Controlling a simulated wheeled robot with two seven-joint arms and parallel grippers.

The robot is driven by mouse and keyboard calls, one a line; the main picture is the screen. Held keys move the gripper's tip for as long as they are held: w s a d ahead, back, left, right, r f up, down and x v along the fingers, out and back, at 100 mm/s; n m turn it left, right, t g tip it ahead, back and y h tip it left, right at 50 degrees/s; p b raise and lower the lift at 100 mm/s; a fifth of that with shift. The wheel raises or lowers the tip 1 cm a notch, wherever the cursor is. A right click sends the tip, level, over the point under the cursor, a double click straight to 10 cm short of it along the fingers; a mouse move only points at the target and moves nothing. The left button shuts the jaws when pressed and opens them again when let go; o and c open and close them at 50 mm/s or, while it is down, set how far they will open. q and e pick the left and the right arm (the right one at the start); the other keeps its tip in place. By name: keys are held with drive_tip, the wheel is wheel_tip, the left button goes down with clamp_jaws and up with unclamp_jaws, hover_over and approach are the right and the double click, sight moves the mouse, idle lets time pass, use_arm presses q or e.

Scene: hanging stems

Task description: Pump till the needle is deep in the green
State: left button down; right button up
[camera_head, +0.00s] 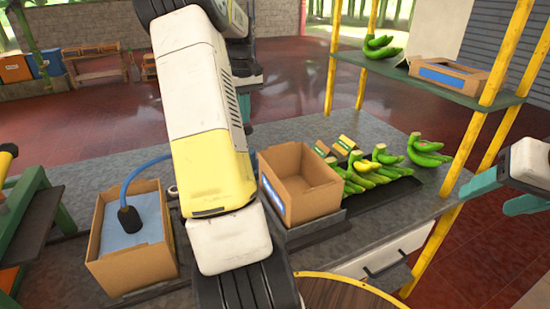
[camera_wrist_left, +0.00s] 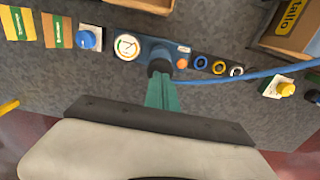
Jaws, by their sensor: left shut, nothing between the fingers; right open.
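The blue pump unit (camera_wrist_left: 145,48) lies on the grey counter in the left wrist view, with a round white gauge (camera_wrist_left: 127,46) on its left part. The dial has coloured marks, but it is too small to read the needle's position surely. A black round knob (camera_wrist_left: 158,66) stands on the unit. My left gripper (camera_wrist_left: 161,80) is shut and empty, its green fingertips right at the knob; I cannot tell whether they touch. In the head view my left arm hides the pump unit. My right gripper (camera_head: 503,194) is open at the right edge, away from the counter.
A blue hose (camera_wrist_left: 250,76) runs right from the unit. An open carton with a black nozzle (camera_head: 128,215) stands left, another carton (camera_head: 300,185) right of my arm. Yellow posts (camera_head: 482,110) carry a shelf near my right gripper.

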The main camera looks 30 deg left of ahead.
use_arm(q)
drive_tip(key=shift+f, duration=0.1)
idle(0.4)
drive_tip(key=shift+f, duration=1.1)
idle(0.3)
idle(1.3)
drive_tip(key=shift+f, duration=1.55)
drive_tip(key=shift+r, duration=1.55)
